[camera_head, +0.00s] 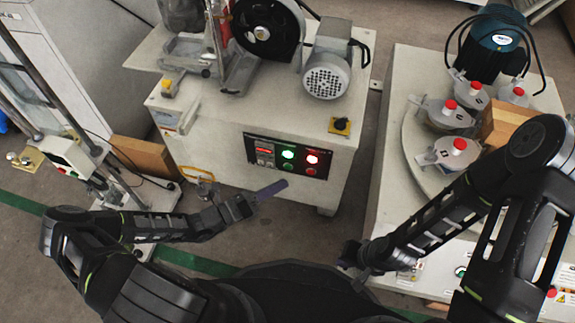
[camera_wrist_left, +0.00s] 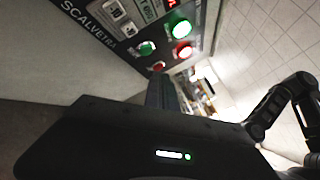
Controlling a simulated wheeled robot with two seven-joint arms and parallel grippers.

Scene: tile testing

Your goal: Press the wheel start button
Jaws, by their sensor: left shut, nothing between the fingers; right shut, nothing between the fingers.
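The black control panel (camera_head: 250,146) is on the front of the white machine, with a lit green button (camera_head: 288,154), a lit red one (camera_head: 312,158) and smaller buttons below. In the left wrist view the lit green button (camera_wrist_left: 181,28) is at the top, above the lit red one (camera_wrist_left: 184,52); a darker green button (camera_wrist_left: 147,48) and a small red one (camera_wrist_left: 158,66) are nearby. My left gripper (camera_head: 280,187) is shut and empty, in front of and below the panel, apart from it. Its fingers (camera_wrist_left: 161,92) point toward the panel. My right gripper (camera_head: 350,256) is shut, low, right of the panel.
A black-guarded wheel (camera_head: 268,32) and grey motor (camera_head: 327,75) stand on the machine top. A yellow-based knob (camera_head: 341,126) is at its right corner. A second machine with a round table (camera_head: 412,140) stands right. A wooden block (camera_head: 145,156) is left. Floor between the machines is clear.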

